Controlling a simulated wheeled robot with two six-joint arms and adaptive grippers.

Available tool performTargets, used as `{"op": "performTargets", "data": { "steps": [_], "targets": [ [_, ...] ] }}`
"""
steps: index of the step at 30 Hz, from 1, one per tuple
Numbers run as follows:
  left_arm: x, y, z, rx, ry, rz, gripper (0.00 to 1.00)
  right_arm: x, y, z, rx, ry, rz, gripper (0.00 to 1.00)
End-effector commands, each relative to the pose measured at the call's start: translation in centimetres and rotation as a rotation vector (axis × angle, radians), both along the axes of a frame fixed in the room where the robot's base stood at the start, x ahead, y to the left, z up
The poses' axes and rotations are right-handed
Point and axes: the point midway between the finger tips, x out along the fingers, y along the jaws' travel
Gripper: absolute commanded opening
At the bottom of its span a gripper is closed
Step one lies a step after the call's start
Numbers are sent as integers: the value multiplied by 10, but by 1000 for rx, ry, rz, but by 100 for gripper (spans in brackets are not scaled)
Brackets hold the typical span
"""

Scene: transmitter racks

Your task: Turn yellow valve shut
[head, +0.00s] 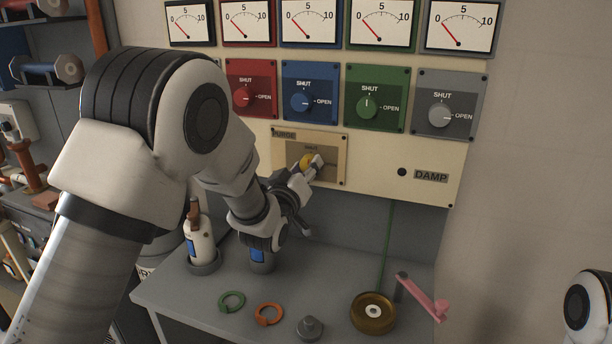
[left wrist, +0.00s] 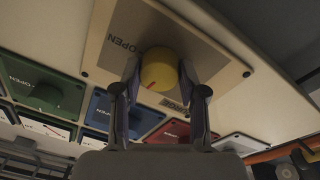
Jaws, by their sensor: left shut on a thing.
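The yellow valve knob (head: 306,160) sits on the beige PURGE plate (head: 335,174) below the row of coloured valves. A faint label, likely SHUT, shows above it in the head view. My left gripper (head: 314,165) is shut on the knob, covering much of it. In the left wrist view the yellow knob (left wrist: 158,67) lies between the two fingers of my left gripper (left wrist: 160,76). A red mark on its face slants towards the lower left there, and OPEN is printed to the upper left. My right gripper is out of view.
Red (head: 250,85), blue (head: 310,78), green (head: 377,85) and grey (head: 450,95) valve plates sit above, under several gauges. The grey bench (head: 225,283) below holds a bottle (head: 199,240), rings, a brass disc (head: 373,313) and a pink crank (head: 424,298).

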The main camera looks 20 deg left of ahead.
Motion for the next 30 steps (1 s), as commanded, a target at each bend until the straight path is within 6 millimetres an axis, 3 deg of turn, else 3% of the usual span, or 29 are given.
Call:
{"op": "performTargets", "data": {
  "steps": [12, 26, 27, 29, 30],
  "targets": [
    [0, -1, -3, -176, 12, -1, 7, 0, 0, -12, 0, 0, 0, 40],
    [0, -1, -3, -192, 13, 0, 7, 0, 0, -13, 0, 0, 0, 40],
    [0, -1, -3, -192, 13, 0, 45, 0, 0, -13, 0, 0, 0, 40],
    [0, -1, -3, -192, 13, 0, 66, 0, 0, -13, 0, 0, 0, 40],
    [0, -1, -3, -192, 12, 0, 67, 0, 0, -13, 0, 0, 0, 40]
  ]
}}
